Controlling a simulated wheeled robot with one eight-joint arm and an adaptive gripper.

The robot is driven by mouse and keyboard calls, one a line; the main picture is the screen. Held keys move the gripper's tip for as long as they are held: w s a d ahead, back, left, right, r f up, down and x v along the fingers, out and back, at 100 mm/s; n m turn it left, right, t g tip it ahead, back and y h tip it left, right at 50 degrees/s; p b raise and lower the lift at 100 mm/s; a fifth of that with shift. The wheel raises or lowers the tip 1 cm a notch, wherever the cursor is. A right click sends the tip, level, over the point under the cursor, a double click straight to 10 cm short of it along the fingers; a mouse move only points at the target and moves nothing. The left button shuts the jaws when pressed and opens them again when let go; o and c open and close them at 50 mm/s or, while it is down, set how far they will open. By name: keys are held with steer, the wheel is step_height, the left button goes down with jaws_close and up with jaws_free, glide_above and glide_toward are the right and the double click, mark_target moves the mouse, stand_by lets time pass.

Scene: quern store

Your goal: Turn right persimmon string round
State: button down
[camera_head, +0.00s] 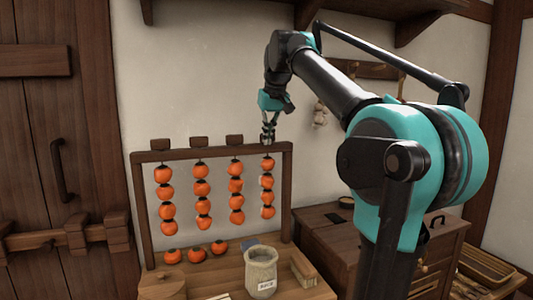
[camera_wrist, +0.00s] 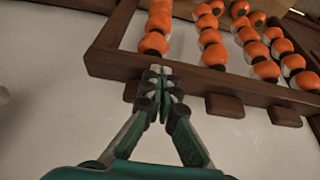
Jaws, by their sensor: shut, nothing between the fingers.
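The right persimmon string (camera_head: 267,188) hangs from the right end of a wooden rack's top rail (camera_head: 215,151), with several orange fruits one above another. In the wrist view it is the leftmost string (camera_wrist: 156,42), and the rail (camera_wrist: 195,84) crosses below the fruits. Some fruits on the rack show pale patches there. My gripper (camera_head: 268,140) points down at the rail, just above this string. In the wrist view the fingertips (camera_wrist: 160,72) are together and empty, close to the string's end fruit. I cannot tell whether they touch the rail. A wooden block (camera_wrist: 131,90) on the rail is partly hidden by a finger.
Three other strings (camera_head: 201,195) hang to the left, with wooden blocks (camera_head: 198,142) above them. Loose persimmons (camera_head: 197,254), a labelled pot (camera_head: 261,272) and a lidded container (camera_head: 161,285) stand on the table below. A wooden chest (camera_head: 330,232) stands at right. A shelf (camera_head: 395,14) is overhead.

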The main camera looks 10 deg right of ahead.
step_height(320, 180, up, 6)
steer(key=shift+s+a, duration=0.15)
steer(key=shift+a, duration=0.25)
stand_by(1.1)
